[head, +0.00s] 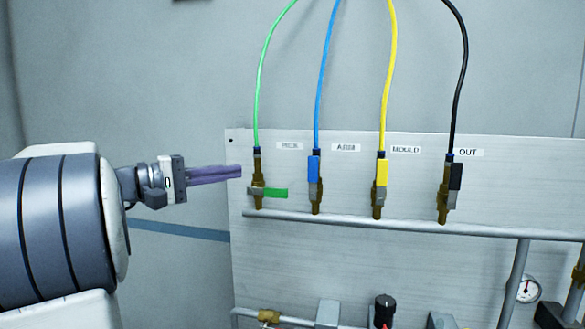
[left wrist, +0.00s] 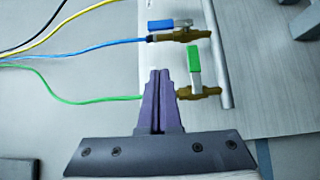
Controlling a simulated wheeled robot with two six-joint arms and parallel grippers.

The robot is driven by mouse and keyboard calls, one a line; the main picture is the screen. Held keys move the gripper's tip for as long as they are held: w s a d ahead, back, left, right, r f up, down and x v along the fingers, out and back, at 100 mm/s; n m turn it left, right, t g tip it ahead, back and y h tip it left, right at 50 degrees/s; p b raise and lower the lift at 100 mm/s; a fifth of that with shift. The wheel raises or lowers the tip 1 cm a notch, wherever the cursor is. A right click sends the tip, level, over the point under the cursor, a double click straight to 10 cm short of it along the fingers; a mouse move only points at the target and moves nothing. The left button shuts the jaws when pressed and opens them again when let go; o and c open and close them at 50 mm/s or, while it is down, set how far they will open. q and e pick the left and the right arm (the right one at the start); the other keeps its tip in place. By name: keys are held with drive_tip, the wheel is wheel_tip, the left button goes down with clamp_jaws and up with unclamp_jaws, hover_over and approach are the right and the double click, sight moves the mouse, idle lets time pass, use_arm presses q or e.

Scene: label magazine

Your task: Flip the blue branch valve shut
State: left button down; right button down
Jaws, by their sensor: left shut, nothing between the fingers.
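The blue branch valve (head: 316,195) is second from the left on the panel. Its blue lever (head: 313,166) points up, in line with the brass body and blue hose; it also lies along the valve in the left wrist view (left wrist: 161,25). My left gripper (head: 239,172) is shut and empty, its purple fingers together, left of the green valve (head: 258,192) in the head view. In the left wrist view the fingertips (left wrist: 159,72) lie close to the green lever (left wrist: 194,62), apparently without holding it. My right gripper is not in view.
The green lever is turned crosswise, pointing right. The yellow lever (head: 382,172) and black lever (head: 456,176) point up, along their valves. A grey pipe (head: 410,228) runs below the valves. A gauge (head: 523,289) and black knob (head: 384,308) are lower on the panel.

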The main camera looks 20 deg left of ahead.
sight(313, 169)
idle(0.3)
use_arm(q)
drive_tip(key=s+d+p+x, duration=0.1)
drive_tip(key=d+p+x, duration=0.1)
drive_tip(key=p+x, duration=0.5)
drive_tip(key=x, duration=0.5)
drive_tip(key=shift+d, duration=0.45)
